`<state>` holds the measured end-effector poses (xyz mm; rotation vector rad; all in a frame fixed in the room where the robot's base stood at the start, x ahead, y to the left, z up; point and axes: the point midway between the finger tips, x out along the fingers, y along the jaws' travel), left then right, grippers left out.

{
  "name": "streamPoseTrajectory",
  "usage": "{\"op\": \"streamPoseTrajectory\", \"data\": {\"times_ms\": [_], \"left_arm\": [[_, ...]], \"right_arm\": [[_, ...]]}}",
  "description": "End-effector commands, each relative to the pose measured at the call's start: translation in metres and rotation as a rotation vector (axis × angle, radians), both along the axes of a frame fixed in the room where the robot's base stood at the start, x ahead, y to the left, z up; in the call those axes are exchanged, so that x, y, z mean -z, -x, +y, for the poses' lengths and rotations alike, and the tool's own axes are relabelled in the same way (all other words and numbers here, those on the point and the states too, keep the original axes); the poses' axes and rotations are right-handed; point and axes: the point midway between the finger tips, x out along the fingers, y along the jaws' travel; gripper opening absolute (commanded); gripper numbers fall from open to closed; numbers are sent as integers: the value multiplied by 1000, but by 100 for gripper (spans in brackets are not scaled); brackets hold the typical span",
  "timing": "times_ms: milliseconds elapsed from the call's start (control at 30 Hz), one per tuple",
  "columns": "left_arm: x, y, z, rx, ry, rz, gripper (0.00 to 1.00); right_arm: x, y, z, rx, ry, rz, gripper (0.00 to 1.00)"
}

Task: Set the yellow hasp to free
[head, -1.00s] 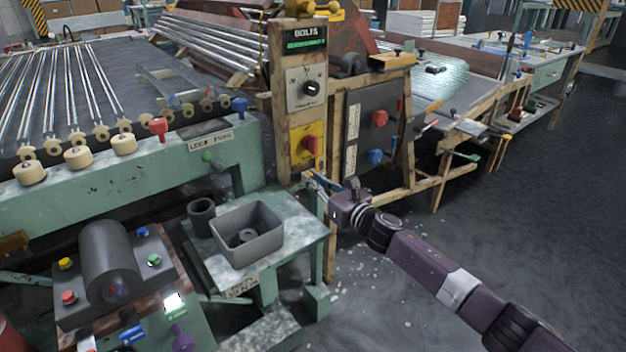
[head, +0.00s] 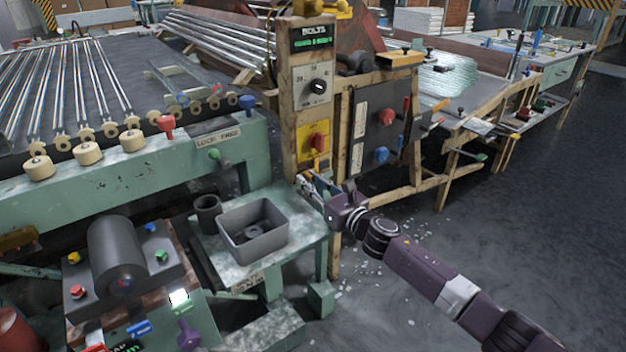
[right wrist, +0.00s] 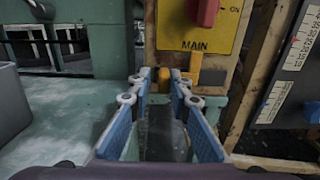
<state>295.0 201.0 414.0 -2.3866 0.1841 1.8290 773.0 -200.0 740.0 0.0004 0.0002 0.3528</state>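The yellow hasp (right wrist: 194,66) sits just under the yellow MAIN panel (right wrist: 200,30) on the wooden post. An orange-yellow tab beside it stands upright between my right fingertips in the right wrist view. The hasp also shows small in the head view (head: 318,160), below the red switch. My right gripper (right wrist: 160,82) points at the post with its blue fingers apart and a gap between them. I cannot tell whether either fingertip touches the tab. In the head view the right gripper (head: 304,184) is low at the post. My left gripper is not in view.
A red switch (head: 317,142) sits above the hasp and a black dial (head: 317,86) higher up. A grey bin (head: 253,236) stands on the green table left of the gripper. A dark panel with red and blue knobs (head: 381,154) is to the right.

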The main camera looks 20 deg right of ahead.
Motion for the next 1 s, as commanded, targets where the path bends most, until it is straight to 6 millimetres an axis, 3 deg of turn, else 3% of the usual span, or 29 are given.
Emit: {"op": "streamPoseTrajectory", "data": {"times_ms": [467,1000], "left_arm": [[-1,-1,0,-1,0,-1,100],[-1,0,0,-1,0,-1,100]], "right_arm": [[1,6,-5,4,1,2,28],[2,95,-35,1,-1,4,28]]}}
